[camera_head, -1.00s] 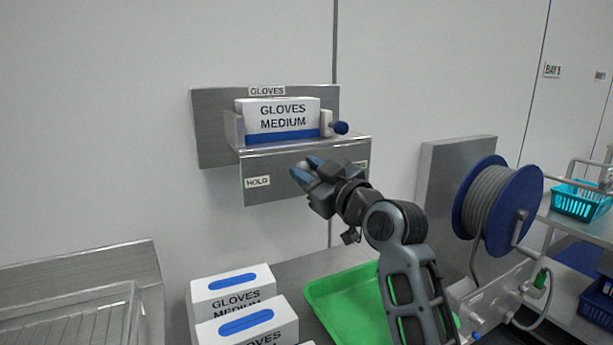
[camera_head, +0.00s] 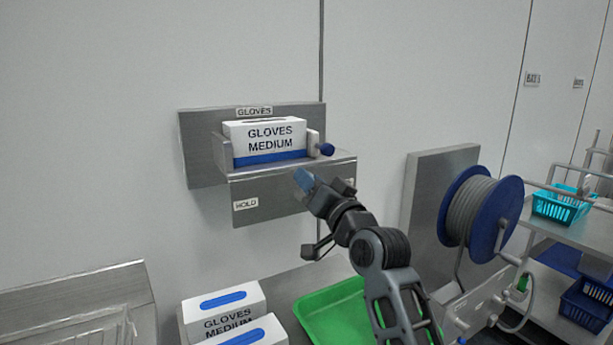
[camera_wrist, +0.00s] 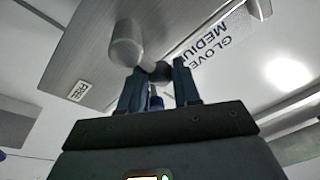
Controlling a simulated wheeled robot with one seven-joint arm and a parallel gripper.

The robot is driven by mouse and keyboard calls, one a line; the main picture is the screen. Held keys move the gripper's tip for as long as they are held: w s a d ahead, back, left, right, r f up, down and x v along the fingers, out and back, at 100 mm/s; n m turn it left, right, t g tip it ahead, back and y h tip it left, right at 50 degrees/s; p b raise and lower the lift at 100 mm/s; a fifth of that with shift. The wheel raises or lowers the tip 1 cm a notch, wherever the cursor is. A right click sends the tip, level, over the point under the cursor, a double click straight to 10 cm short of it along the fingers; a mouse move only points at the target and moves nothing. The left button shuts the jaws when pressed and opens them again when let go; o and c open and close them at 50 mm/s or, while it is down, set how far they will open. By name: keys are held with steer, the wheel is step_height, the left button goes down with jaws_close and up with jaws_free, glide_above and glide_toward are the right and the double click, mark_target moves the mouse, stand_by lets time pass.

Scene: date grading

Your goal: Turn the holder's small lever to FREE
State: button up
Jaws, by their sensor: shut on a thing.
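The metal glove holder (camera_head: 290,203) is on the wall with a box of medium gloves (camera_head: 269,137) in it. A HOLD label (camera_head: 245,204) is at the left of its front face; a label at the right is mostly behind my gripper (camera_head: 303,179). The small lever is hidden by my gripper in the head view. In the wrist view, the pale grey rounded lever (camera_wrist: 126,45) runs down to between my fingers (camera_wrist: 158,88), which are shut on it. A small label (camera_wrist: 78,91) near it is too blurred to read.
A blue knob (camera_head: 326,149) sticks out at the holder's right side. Glove boxes (camera_head: 222,306) and a green tray (camera_head: 335,312) lie below. A blue cable reel (camera_head: 460,210) stands to the right of my arm.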

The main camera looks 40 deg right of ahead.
steer(key=d+f+m+g+h+b, duration=0.1)
steer(key=m, duration=0.5)
steer(key=d+f+m+g+h+b, duration=0.1)
steer(key=m, duration=0.6)
steer(key=s+d+f+m+g+b, duration=0.1)
steer(key=f+m, duration=0.1)
steer(key=m, duration=0.5)
steer(key=shift+d+h, duration=0.35)
steer(key=shift+h, duration=0.05)
steer(key=shift+m, duration=0.3)
steer(key=o, duration=1)
steer(key=shift+d, duration=0.1)
steer(key=shift+f+b, duration=0.1)
steer(key=shift+b, duration=0.2)
